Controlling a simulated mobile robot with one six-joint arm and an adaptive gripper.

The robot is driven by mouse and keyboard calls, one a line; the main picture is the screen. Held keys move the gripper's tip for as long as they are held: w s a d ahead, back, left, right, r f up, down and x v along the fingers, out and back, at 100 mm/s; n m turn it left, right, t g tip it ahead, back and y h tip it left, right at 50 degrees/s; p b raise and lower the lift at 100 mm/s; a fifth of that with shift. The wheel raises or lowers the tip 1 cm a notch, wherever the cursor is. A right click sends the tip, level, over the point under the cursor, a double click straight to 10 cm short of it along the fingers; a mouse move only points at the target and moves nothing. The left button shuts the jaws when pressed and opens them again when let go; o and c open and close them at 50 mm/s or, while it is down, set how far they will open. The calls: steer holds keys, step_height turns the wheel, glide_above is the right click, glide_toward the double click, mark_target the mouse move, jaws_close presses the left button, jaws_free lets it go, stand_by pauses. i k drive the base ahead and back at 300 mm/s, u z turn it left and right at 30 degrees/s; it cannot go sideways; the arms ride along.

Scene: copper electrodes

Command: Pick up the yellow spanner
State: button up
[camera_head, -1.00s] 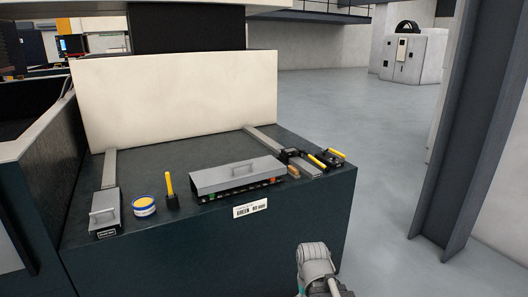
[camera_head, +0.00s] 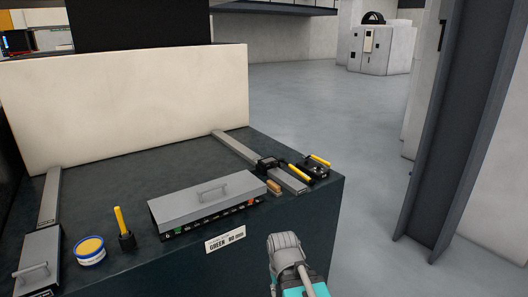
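I cannot make out for certain which item is the yellow spanner. A thin yellow bar (camera_head: 299,172) lies on the right part of the dark bench top (camera_head: 120,165). Another yellow bar (camera_head: 320,159) lies just behind and right of it, on or against a small black device (camera_head: 313,170). A yellow handle (camera_head: 119,219) stands upright from a black base on the left part of the bench. Part of my arm shows at the bottom centre in front of the bench; my gripper is not in view.
A long grey lidded box (camera_head: 205,200) lies mid-bench, with a small brown block (camera_head: 274,187) beside it. A blue and yellow tin (camera_head: 90,250) and a grey handled block (camera_head: 38,262) are at left. A steel column (camera_head: 460,120) rises right; the floor between is clear.

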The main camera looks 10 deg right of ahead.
mark_target(312, 156)
steer(key=z, duration=0.3)
steer(key=i, duration=1.5)
steer(key=z, duration=0.45)
